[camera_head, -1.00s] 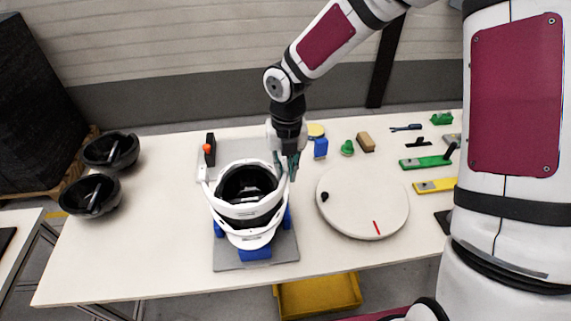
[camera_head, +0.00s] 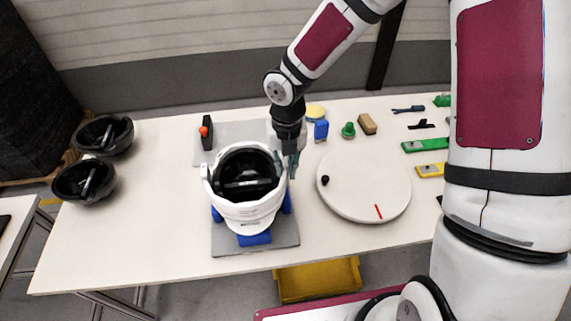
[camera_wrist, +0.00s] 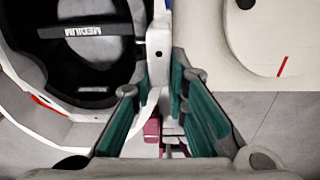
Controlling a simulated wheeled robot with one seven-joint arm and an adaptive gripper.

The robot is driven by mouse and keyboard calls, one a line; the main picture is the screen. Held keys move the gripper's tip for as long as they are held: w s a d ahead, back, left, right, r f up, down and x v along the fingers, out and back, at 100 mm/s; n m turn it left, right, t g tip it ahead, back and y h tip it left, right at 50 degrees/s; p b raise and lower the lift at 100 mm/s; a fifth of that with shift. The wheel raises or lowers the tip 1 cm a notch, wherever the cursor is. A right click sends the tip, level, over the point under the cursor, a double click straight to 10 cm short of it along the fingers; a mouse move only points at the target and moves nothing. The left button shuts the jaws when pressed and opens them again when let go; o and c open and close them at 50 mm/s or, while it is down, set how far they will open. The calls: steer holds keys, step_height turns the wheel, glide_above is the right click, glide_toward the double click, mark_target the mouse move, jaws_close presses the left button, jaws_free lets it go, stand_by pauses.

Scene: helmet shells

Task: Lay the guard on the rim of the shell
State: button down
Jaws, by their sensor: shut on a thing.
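The white shell (camera_head: 252,219) rests in a blue cradle (camera_head: 255,238) on a grey plate, its black-lined opening facing up. The white guard (camera_wrist: 158,42) is a curved band with an upright tab, and my gripper (camera_wrist: 160,82) is shut on that tab with its teal fingers. In the head view my gripper (camera_head: 290,160) is at the right side of the shell. The guard lies around the shell's top rim there, close to level. I cannot tell whether it touches the rim all round. The wrist view shows the black lining (camera_wrist: 85,65) marked "MEDIUM".
A round white turntable (camera_head: 365,185) stands close on the right. A black-and-orange clamp or handle (camera_head: 207,133) stands behind left. Small blocks and tools lie back right. The table's front left is clear.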

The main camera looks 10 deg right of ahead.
steer(key=shift+f, duration=0.55)
steer(key=c, duration=1.5)
jaws_free()
step_height(320, 180, up, 12)
steer(key=shift+w+d, duration=0.1)
